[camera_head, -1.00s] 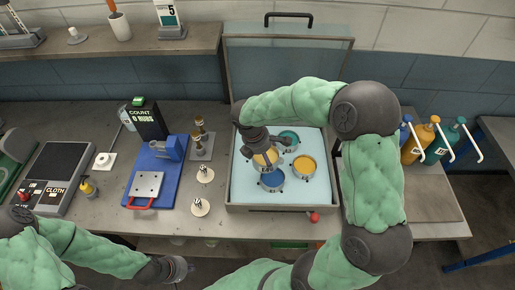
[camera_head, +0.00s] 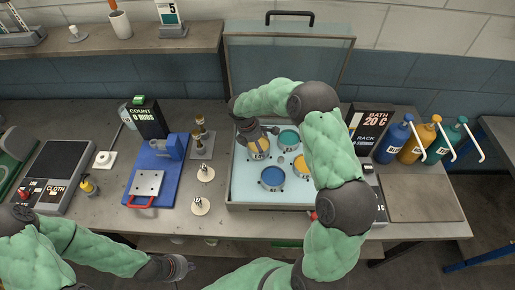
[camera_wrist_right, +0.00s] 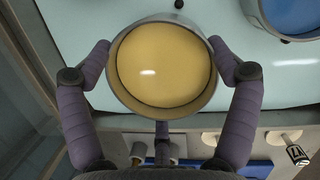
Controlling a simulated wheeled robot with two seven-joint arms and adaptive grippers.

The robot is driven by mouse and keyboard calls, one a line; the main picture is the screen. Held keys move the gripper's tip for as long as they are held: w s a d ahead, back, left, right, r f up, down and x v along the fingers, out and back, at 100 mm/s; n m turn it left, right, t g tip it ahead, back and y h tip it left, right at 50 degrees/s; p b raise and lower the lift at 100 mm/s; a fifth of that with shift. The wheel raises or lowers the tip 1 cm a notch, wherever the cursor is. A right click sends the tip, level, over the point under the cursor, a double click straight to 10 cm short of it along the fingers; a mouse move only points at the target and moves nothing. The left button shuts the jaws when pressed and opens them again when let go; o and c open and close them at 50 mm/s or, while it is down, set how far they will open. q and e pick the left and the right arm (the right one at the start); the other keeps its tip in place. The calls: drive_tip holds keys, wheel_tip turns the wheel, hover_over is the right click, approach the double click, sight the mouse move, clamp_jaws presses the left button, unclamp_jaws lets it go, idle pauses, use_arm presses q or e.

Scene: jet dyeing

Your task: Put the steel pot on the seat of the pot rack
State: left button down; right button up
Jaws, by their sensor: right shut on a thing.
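A steel pot with yellow contents (camera_wrist_right: 163,65) is between the two fingers of my right gripper (camera_wrist_right: 160,60) in the right wrist view, and the fingers press on its sides. In the head view the right gripper (camera_head: 256,138) is over the left part of the light-blue bath (camera_head: 240,194), with the pot (camera_head: 259,151) under it. Whether the pot touches the bath floor is unclear. A blue pot (camera_head: 273,178), a teal pot (camera_head: 288,139) and another yellow pot (camera_head: 299,162) stand close by. I cannot make out the rack's seat. My left gripper (camera_head: 180,268) is low, before the bench; its fingers are unclear.
The bath's raised lid (camera_head: 290,60) stands behind. A black display (camera_head: 370,125) reads bath and rack. Blue, orange and teal bottles (camera_head: 428,142) stand right. A blue stand (camera_head: 155,172) and small white-based pieces (camera_head: 201,206) are left. The bench's right end (camera_head: 420,200) is clear.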

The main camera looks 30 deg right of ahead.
sight(257, 150)
drive_tip(key=shift+f, duration=1.4)
drive_tip(key=shift+f, duration=0.15)
drive_tip(key=o, duration=1.4)
drive_tip(key=shift+c, duration=0.2)
drive_tip(key=v, duration=1.2)
